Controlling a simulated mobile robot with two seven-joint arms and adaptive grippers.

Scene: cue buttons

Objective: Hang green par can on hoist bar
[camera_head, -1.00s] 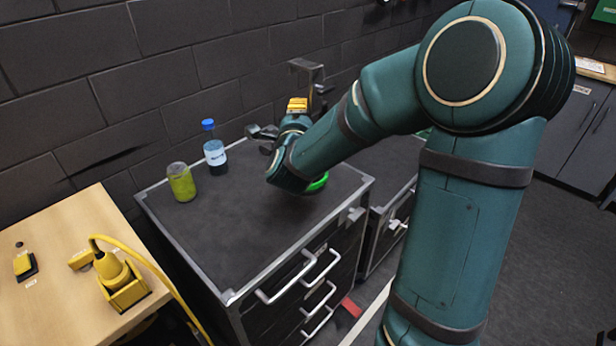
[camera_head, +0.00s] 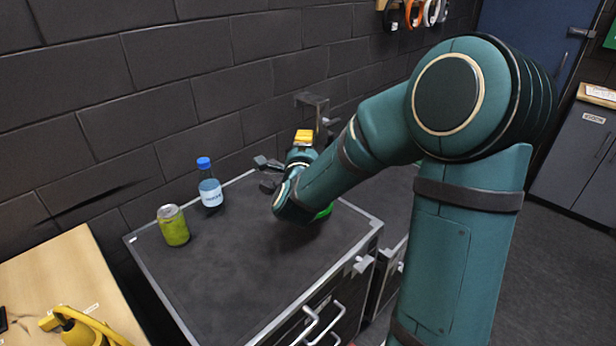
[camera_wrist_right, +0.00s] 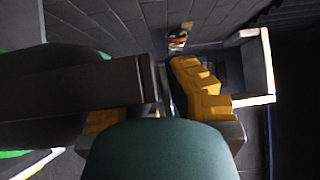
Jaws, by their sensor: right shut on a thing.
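My right gripper (camera_head: 302,142) is above the far right part of the dark cabinet top, with its arm in from the right. It is shut at a yellow block (camera_head: 303,136), with a grey hook-shaped bracket (camera_head: 312,100) rising above. A bright green edge (camera_head: 323,212), seemingly the green par can, shows below the arm; the forearm hides most of it. In the right wrist view, yellow stepped parts (camera_wrist_right: 202,88) lie by the jaws, a pale-edged bracket (camera_wrist_right: 262,68) is at right and bright green (camera_wrist_right: 12,154) at lower left. No hoist bar can be made out. My left gripper is out of view.
A blue-capped bottle (camera_head: 210,188) and a yellow-green can (camera_head: 173,227) stand on the cabinet top (camera_head: 245,265). A wooden table (camera_head: 55,268) with a yellow device (camera_head: 85,328) is at left. A dark block wall (camera_head: 150,70) stands close behind. Open floor (camera_head: 540,255) lies at right.

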